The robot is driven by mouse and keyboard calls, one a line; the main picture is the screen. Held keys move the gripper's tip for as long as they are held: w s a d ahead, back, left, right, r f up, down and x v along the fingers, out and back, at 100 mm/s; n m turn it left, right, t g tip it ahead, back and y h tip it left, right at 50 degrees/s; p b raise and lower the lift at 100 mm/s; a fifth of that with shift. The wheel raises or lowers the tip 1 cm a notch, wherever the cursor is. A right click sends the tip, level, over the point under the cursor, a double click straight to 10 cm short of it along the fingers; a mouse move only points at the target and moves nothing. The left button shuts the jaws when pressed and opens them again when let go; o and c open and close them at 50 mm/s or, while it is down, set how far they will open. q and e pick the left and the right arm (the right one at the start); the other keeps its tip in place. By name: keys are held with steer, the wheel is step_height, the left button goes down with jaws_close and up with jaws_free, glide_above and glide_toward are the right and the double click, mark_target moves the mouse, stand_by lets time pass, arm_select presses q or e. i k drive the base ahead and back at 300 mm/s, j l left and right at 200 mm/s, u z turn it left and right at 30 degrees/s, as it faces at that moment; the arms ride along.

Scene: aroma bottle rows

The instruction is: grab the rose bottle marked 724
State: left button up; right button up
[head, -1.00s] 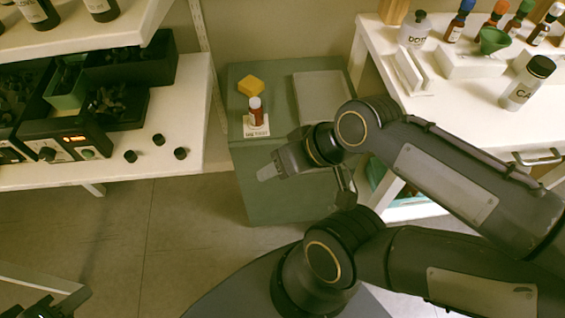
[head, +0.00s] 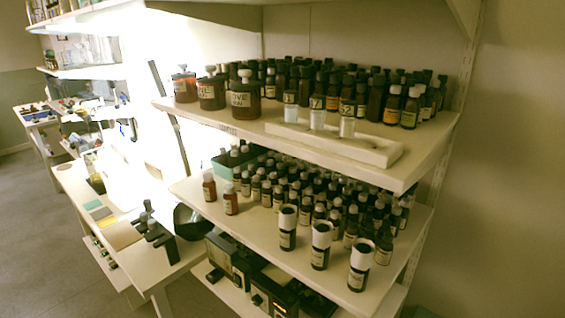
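No bottle in the head view can be read as 724; most labels are too small or turned away. Two reddish-brown bottles, one at the left end of the middle shelf (head: 209,187) and one just right of it (head: 230,200), stand upright with pale labels. Behind and right of them stand many small dark bottles (head: 267,192) in rows. Three dark bottles with white tops, the nearest (head: 360,266), stand along the shelf's front edge. Neither of my grippers is in view.
The upper shelf (head: 430,160) holds big brown jars (head: 245,98), more dark bottles (head: 391,105) and a white block (head: 340,142) with three small vials. Dark devices (head: 232,262) sit on the lower shelf. A bright bench (head: 80,185) runs along the left.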

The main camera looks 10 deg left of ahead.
mark_target(231, 200)
steer(key=i+j, duration=0.1)
steer(key=j, duration=1.15)
steer(key=i, duration=0.05)
